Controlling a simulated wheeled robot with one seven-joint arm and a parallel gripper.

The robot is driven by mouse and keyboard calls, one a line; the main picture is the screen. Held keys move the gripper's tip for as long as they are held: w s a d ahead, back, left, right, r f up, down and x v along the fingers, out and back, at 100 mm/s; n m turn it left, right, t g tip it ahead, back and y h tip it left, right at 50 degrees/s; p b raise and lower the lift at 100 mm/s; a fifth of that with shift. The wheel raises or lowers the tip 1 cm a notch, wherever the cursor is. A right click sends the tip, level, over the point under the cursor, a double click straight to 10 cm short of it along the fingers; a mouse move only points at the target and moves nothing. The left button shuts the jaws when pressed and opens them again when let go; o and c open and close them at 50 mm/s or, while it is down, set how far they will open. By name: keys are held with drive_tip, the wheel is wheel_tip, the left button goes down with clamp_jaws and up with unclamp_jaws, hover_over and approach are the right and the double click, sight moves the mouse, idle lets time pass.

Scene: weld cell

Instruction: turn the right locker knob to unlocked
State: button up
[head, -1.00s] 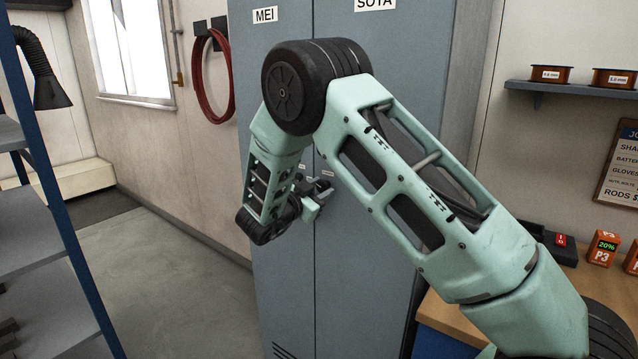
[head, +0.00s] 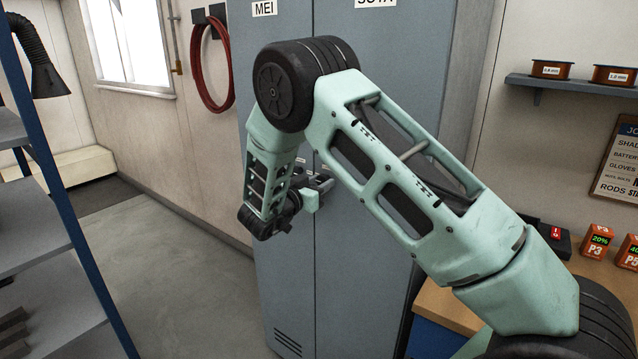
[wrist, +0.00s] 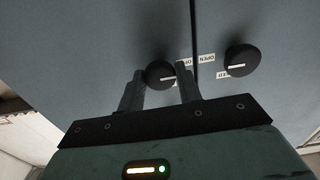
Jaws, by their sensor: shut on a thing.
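The right locker door (head: 365,260), under the SOTA label (head: 376,2), stands beside the left door under MEI. The wrist view is upside down, so the right locker's round black knob (wrist: 158,72) is left of the seam there. My gripper (wrist: 160,82) is shut on this knob, one finger on each side. The knob's white mark looks roughly level; part of the knob and its labels are hidden by a finger. The other knob (wrist: 242,60) is free, its white mark also near level. In the head view my gripper (head: 324,182) is against the door near the seam, hiding the knob.
A small OPEN label (wrist: 206,57) sits by the seam between the knobs. A blue-post shelf (head: 50,200) stands at the left, and a wooden bench (head: 440,310) with orange battery packs (head: 598,240) at the right. The floor left of the lockers is clear.

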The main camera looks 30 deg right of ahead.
drive_tip(key=o, duration=1)
drive_tip(key=b+v, duration=0.4)
drive_tip(key=v, duration=1.3)
drive_tip(key=shift+s+a, duration=0.1)
drive_tip(key=shift+a, duration=0.05)
